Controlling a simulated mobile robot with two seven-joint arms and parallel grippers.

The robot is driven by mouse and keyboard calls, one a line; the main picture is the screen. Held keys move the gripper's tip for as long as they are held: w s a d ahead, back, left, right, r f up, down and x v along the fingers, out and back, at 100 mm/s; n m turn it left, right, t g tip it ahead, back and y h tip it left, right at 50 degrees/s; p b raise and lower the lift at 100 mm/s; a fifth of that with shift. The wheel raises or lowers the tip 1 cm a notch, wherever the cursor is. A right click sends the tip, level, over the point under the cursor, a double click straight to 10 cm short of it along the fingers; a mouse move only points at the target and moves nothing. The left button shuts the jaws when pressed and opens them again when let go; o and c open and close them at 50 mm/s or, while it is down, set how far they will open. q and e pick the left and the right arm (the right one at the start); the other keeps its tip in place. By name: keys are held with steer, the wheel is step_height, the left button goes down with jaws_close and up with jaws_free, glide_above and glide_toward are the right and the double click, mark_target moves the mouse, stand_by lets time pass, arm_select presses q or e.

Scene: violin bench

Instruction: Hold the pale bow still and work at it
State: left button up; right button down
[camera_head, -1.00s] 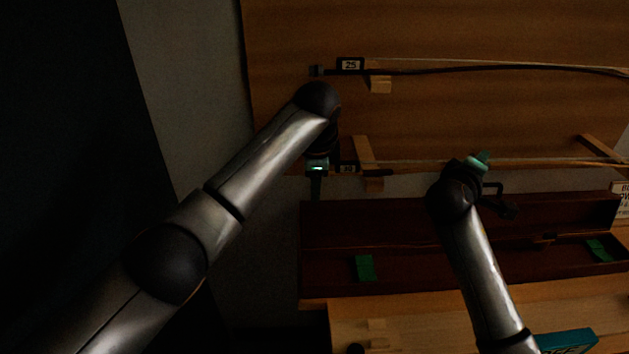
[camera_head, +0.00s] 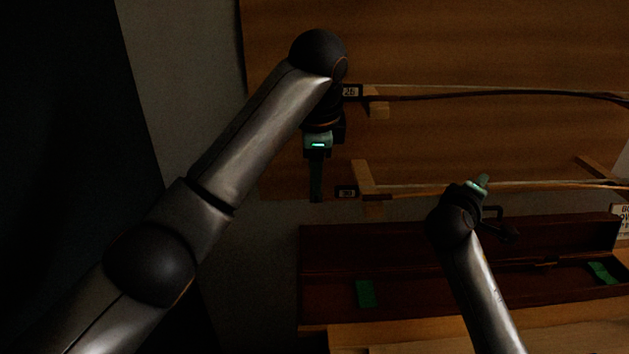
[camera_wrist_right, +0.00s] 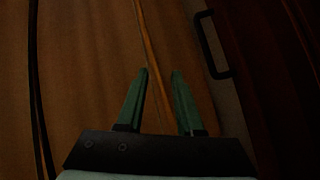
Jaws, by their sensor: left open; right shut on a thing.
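The pale bow (camera_head: 540,187) lies level across wooden pegs at the lower edge of the wall board. In the right wrist view its thin pale stick (camera_wrist_right: 146,40) runs down between the green fingers. My right gripper (camera_head: 482,181) is shut on this stick partway along it; its fingers also show in the right wrist view (camera_wrist_right: 159,73). My left gripper (camera_head: 316,196) is open and points down, just left of the small number tag at the bow's left end. It looks empty, and its fingers overlap in this view. The bow's far left end is partly hidden or too dark to make out.
A dark bow (camera_head: 480,96) hangs above on its own peg (camera_head: 378,108), close to my left wrist. An open dark red case (camera_head: 400,245) with green patches lies below. A dark handle (camera_wrist_right: 212,45) stands near my right gripper.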

steer(key=shift+f, duration=0.35)
steer(key=c, duration=0.6)
jaws_free()
steer(key=shift+o, duration=0.7)
steer(key=shift+r, duration=0.15)
steer(key=shift+r, duration=0.1)
